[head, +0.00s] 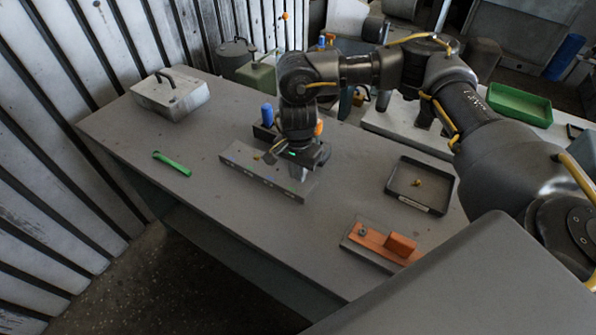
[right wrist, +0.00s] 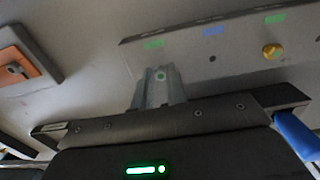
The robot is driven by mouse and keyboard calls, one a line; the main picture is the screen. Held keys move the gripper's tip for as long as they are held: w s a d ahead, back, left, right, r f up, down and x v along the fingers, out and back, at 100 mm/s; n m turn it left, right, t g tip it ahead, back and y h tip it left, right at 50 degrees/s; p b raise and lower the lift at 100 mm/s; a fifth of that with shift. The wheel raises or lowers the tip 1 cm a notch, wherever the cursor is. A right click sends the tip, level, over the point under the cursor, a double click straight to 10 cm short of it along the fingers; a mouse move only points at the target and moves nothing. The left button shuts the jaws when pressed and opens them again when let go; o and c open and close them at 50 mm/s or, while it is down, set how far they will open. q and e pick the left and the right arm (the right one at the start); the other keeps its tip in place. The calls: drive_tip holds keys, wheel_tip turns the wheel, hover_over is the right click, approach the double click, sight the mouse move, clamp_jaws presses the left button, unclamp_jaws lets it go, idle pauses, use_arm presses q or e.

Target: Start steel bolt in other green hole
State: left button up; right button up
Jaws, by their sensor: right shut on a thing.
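The grey bar (head: 248,172) lies on the table, with green and blue marks beside its holes. In the right wrist view the bar (right wrist: 240,65) has a brass bolt (right wrist: 273,50) standing at the right green mark (right wrist: 275,18). My right gripper (head: 298,172) is over the bar's right end in the head view. In the right wrist view its fingers (right wrist: 160,88) are shut beside the left green mark (right wrist: 154,43). What they hold is mostly hidden; a small round end shows between them. I cannot tell whether it touches the bar. My left gripper is not in view.
A black tray (head: 394,196) holding a small brass piece (head: 417,183) stands to the right. An orange fixture (head: 378,243) lies near the front edge. A green strip (head: 172,164) and a silver handled box (head: 168,97) are on the left. A blue-topped item (head: 267,113) stands behind the bar.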

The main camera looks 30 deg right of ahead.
drive_tip(key=o, duration=1.3)
drive_tip(key=shift+f, duration=0.1)
drive_tip(key=shift+o, duration=0.2)
wheel_tip(320, 180, up, 8)
drive_tip(key=p, duration=0.6)
